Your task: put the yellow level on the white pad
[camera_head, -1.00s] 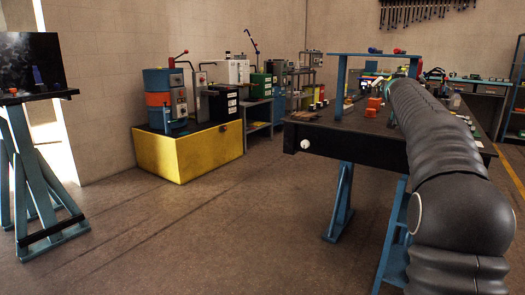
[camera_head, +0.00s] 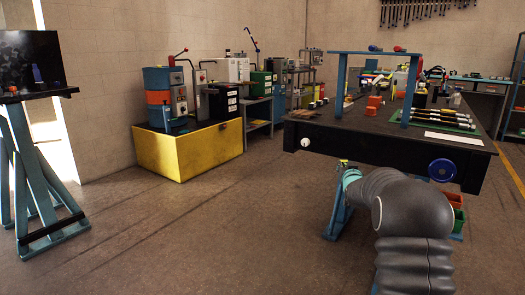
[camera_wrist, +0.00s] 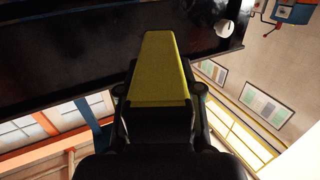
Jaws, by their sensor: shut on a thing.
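My gripper (camera_wrist: 160,95) is shut on the yellow level (camera_wrist: 158,65), which shows end-on between the fingers in the wrist view. In the head view my arm is bent low in front of the workbench, and a small yellow bit of the level (camera_head: 344,161) shows beyond the teal wrist ring, close to the bench's front edge. The fingers are hidden there. A flat white pad (camera_head: 440,137) lies on the bench top at the right, near the front edge. It looks bare, and the level is apart from it.
The dark workbench (camera_head: 350,147) carries a blue overhead frame (camera_head: 375,54), a green mat with several hoses (camera_head: 440,119) and orange blocks (camera_head: 374,102). A blue wheel (camera_head: 442,170) is on the bench front. Open floor lies left, before a yellow bin (camera_head: 160,155).

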